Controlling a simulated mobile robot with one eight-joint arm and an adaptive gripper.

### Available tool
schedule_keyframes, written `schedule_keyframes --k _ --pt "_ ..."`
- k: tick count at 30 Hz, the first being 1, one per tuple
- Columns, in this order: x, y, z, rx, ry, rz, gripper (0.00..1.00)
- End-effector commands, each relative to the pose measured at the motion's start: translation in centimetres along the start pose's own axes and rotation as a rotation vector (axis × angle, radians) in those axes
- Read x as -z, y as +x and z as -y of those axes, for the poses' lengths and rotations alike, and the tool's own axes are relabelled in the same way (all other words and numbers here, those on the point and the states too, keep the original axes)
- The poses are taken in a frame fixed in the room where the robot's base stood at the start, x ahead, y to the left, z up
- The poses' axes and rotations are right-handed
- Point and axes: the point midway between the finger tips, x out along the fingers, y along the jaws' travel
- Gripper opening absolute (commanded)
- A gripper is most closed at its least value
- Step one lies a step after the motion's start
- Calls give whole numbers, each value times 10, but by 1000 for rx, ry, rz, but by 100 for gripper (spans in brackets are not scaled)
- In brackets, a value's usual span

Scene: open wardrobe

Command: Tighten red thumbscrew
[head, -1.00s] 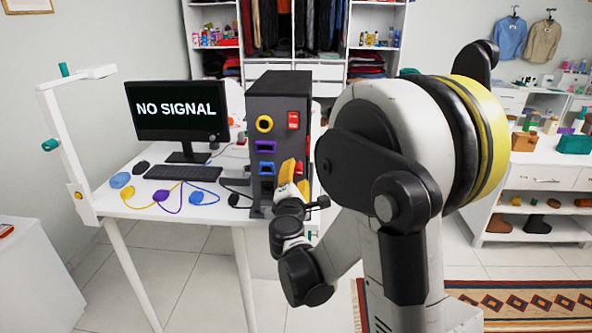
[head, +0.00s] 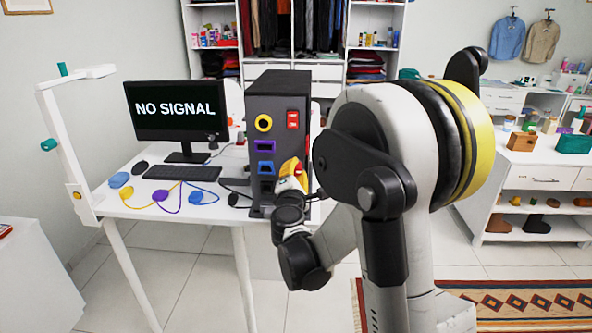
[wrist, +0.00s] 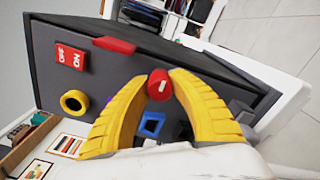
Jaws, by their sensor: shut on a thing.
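The red thumbscrew (wrist: 158,85) shows in the wrist view as a small red knob with a pale slot on its face. My gripper (wrist: 157,80) has its two yellow fingers closed on it from both sides, near the tips. The knob is by the edge of the black computer tower (head: 277,85). In the head view my gripper (head: 292,168) is at the lower right of the tower's front, and I cannot make out the thumbscrew clearly there. Whether the screw is fully seated cannot be seen.
The tower carries a red switch (head: 293,119), a yellow ring port (head: 264,123), a purple port (head: 265,146) and a blue port (head: 266,168). A monitor (head: 178,110), keyboard (head: 182,172) and colored cables (head: 168,197) share the white desk. A white stand (head: 65,150) rises at the left.

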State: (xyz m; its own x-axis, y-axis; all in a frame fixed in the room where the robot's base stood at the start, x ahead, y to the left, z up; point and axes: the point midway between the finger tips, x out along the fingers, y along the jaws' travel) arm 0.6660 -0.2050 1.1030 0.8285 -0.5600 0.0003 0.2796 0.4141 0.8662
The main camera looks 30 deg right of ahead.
Motion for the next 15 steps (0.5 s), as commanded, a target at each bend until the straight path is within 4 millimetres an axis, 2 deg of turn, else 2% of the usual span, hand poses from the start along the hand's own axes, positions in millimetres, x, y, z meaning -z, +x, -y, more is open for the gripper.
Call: schedule_keyframes --k 2,5,15 --pt "0 0 0 0 24 0 0" --pt "0 0 1 0 151 0 0" --pt "1 0 1 0 807 0 0"
